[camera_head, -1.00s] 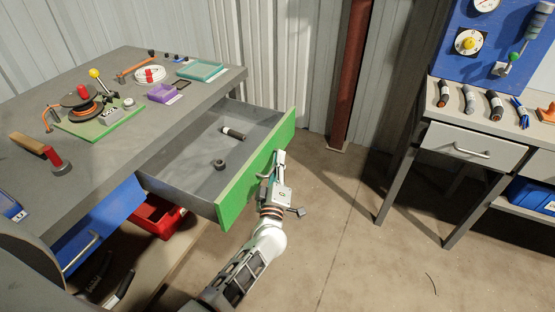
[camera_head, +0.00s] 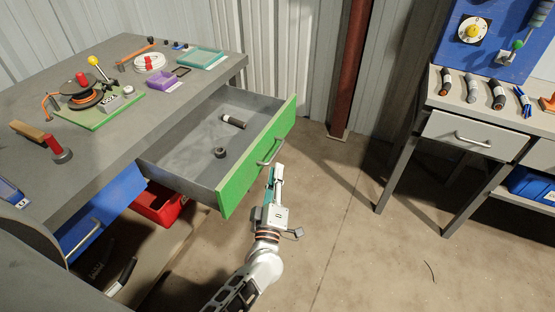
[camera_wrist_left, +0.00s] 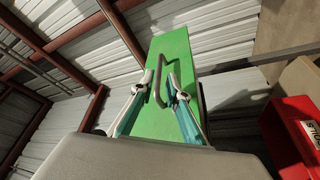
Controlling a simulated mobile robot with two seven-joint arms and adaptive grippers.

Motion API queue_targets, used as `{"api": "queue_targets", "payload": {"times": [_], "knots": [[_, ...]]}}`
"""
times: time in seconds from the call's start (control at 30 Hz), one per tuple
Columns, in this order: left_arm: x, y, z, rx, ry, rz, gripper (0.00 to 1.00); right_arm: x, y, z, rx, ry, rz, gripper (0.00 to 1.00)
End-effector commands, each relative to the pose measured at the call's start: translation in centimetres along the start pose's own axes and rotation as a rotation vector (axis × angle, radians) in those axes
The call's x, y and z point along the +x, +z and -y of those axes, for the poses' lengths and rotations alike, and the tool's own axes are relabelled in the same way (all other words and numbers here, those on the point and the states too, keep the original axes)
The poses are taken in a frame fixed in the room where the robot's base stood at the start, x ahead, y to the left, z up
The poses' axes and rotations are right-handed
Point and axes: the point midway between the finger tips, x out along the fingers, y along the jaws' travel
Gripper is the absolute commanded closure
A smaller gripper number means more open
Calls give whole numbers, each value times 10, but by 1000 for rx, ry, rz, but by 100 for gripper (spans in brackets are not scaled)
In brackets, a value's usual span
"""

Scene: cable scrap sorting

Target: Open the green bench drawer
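The green-fronted bench drawer (camera_head: 236,185) is pulled well out of the grey bench. Its inside shows, with a dark cylinder (camera_head: 233,121) and a dark ring (camera_head: 220,152) on its floor. My right gripper is not in view.
The grey bench top (camera_head: 105,155) holds a spool rig, trays and tools. A blue drawer (camera_head: 101,215) and a red bin (camera_head: 160,204) are below. A second bench (camera_head: 470,135) stands at the right.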

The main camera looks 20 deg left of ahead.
Motion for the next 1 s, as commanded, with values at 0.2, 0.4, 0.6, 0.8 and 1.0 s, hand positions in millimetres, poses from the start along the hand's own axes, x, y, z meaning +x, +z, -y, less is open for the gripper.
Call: {"api": "queue_targets", "payload": {"times": [0.2,0.4,0.6,0.8,1.0], "knots": [[-22,0,0,0,1,0,85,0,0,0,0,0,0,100],[-25,0,-1,-1,1,-1,85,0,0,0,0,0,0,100],[-25,0,-1,-1,1,-1,85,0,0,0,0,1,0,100],[-26,0,-1,4,2,4,85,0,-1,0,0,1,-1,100],[-52,5,-6,170,47,153,85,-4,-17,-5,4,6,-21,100]]}}
